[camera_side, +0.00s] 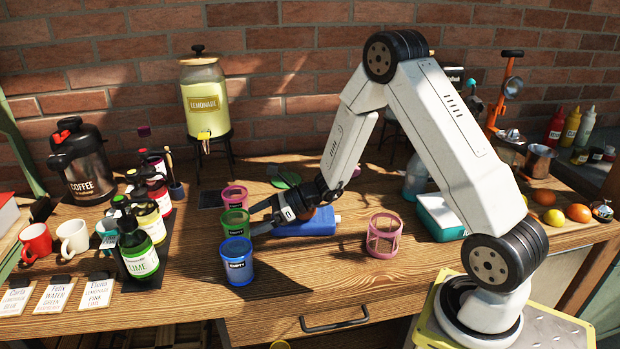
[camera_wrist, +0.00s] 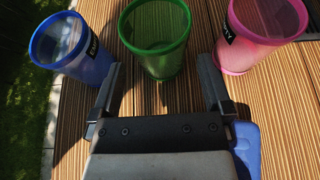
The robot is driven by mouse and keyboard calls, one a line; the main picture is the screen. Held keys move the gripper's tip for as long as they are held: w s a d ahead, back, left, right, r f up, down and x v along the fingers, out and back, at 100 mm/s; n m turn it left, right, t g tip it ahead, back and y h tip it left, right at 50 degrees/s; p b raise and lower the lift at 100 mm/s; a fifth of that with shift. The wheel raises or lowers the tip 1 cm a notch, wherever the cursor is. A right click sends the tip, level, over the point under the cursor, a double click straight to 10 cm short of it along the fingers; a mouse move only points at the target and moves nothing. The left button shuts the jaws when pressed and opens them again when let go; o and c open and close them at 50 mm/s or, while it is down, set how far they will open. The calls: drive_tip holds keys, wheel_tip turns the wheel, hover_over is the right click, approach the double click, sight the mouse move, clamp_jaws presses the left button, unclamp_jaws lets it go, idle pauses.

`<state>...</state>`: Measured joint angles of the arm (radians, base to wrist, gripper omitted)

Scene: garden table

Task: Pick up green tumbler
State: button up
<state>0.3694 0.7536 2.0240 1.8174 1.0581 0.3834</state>
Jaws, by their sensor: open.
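The green tumbler (camera_side: 236,222) stands upright on the wooden table, between a pink tumbler (camera_side: 235,196) behind it and a blue tumbler (camera_side: 237,262) in front of it. In the wrist view the green tumbler (camera_wrist: 155,40) is straight ahead, with the blue one (camera_wrist: 72,48) to its left and the pink one (camera_wrist: 262,34) to its right. My gripper (camera_side: 262,218) is open and empty, low over the table and facing the green tumbler. In the wrist view its fingers (camera_wrist: 160,85) are spread wide, one on each side of the tumbler's near side. Whether they touch it cannot be told.
A blue box-like item (camera_side: 305,222) lies under my gripper. Syrup bottles (camera_side: 137,248) stand left of the tumblers, and a lemonade dispenser (camera_side: 205,98) stands behind. The table front right of the blue tumbler is clear.

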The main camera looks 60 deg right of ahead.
sight(240, 221)
drive_tip(key=shift+x, duration=2.35)
drive_tip(key=shift+c, duration=0.2)
drive_tip(key=c, duration=0.9)
drive_tip(key=shift+r, duration=0.1)
drive_tip(key=shift+r, duration=0.75)
drive_tip(key=s+r, duration=0.5)
drive_tip(key=r, duration=0.2)
drive_tip(key=shift+r, duration=0.25)
drive_tip(key=s+r, duration=0.3)
drive_tip(key=s, duration=0.6)
drive_tip(key=shift+r, duration=0.4)
